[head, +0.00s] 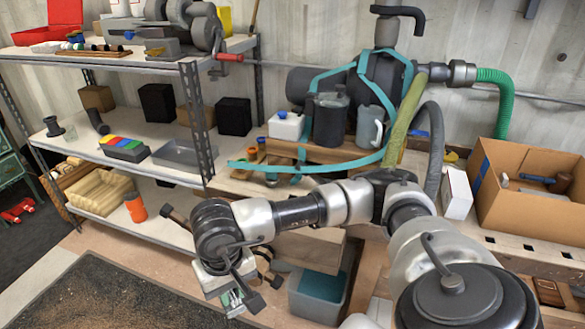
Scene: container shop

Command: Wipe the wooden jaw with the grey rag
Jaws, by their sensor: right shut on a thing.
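My right gripper (240,298) is low in the middle of the head view, in front of the bench and left of a teal-lined bin. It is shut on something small. My own wrist and fingers mostly hide it, and I cannot tell whether it is the grey rag. A pale wooden block (312,250) at the bench front, behind my right forearm, may be the wooden jaw; my arm hides its upper part. The gripper is to its left and lower in the picture, and I see no contact. My left gripper is not in view.
A metal shelf rack (190,105) holds tools and boxes at the left. The bench carries a dark canister (330,120), hoses and a cardboard box (530,210). The teal-lined bin (318,297) stands below. A dark speckled mat (90,295) leaves free floor at lower left.

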